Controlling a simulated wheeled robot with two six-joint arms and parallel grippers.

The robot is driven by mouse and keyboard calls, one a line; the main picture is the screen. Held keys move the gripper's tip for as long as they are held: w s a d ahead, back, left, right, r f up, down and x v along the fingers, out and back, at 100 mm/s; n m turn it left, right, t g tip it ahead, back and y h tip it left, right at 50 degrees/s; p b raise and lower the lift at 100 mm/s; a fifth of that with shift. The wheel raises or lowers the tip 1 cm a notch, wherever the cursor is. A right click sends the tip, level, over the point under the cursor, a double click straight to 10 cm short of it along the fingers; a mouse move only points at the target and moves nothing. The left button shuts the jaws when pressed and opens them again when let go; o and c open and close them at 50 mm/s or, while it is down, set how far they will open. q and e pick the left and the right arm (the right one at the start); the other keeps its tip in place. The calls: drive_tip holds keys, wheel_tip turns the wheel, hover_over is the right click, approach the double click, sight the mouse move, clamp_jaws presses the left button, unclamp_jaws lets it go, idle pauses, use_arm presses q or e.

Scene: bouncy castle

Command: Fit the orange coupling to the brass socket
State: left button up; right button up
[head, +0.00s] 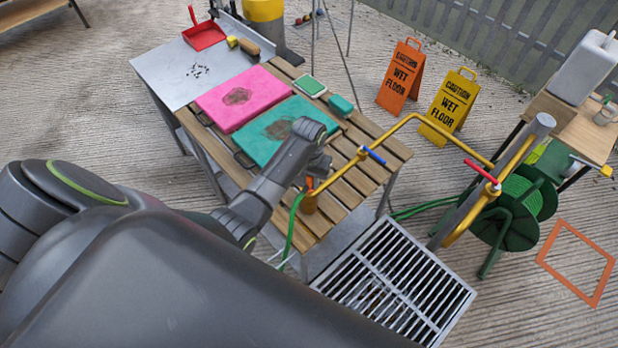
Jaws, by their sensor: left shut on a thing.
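My left gripper (314,176) reaches over the slatted table and is shut on the orange coupling (309,184) at the end of a green hose (292,225). The hose hangs down from there past the table's front edge. A yellow brass-coloured pipe (400,122) with a blue lever (373,155) runs down to the same spot. The brass socket (309,203) appears as a brownish-gold piece right by the coupling. I cannot tell whether the two touch or are joined, as the gripper partly hides them. My right gripper is not in view.
Pink (240,97) and teal (278,128) mats lie on the tables behind the gripper. A post with a red lever (482,171) and a green hose reel (515,212) stand right. A metal grate (395,285) lies in front. Wet-floor signs (450,103) stand behind.

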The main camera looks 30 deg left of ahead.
use_arm(q)
drive_tip(key=shift+f+b, duration=0.35)
drive_tip(key=shift+f, duration=0.3)
idle(0.4)
drive_tip(key=o, duration=1)
